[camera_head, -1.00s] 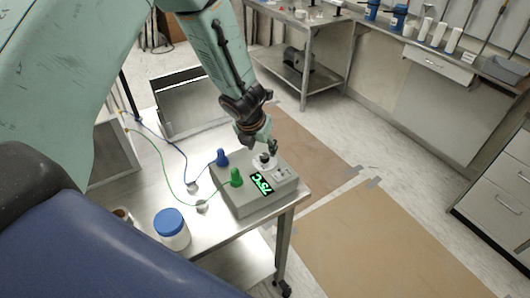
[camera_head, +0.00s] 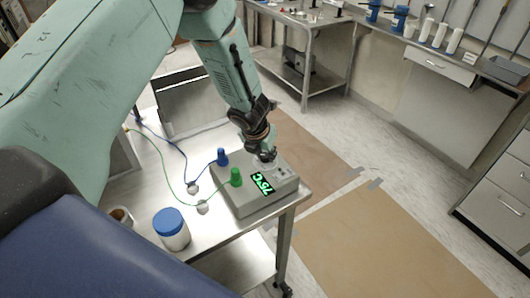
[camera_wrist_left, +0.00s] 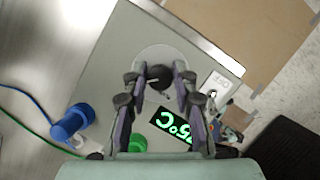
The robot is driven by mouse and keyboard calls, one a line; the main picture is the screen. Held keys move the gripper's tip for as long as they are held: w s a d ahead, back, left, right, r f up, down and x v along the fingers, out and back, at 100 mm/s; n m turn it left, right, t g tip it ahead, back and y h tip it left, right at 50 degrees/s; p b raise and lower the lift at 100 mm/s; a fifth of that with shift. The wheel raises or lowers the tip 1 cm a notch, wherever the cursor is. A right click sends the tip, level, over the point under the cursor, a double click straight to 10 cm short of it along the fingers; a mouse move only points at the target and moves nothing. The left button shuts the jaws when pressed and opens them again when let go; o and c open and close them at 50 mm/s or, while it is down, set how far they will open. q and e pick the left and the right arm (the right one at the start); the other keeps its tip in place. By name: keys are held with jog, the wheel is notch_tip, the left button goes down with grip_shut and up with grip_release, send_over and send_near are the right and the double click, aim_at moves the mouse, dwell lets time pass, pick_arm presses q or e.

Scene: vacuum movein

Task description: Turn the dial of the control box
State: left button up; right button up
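The grey control box (camera_head: 247,204) sits on the steel table, with a green display (camera_head: 262,184) reading 75°C. My left gripper (camera_head: 267,158) points down over the box's far corner and hides most of the dial in the head view. In the left wrist view the black dial (camera_wrist_left: 160,76) stands on a pale round plate (camera_wrist_left: 165,57). The fingers of my left gripper (camera_wrist_left: 162,72) are apart, one on each side of the dial. Small gaps seem to show beside it; firm contact cannot be made out. My right gripper is in neither view.
A blue plug (camera_head: 222,157) and a green plug (camera_head: 236,177) with cables stand on the box, left of my gripper. A white jar with a blue lid (camera_head: 171,229) stands at the table's front.

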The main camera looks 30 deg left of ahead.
pick_arm(q)
grip_shut()
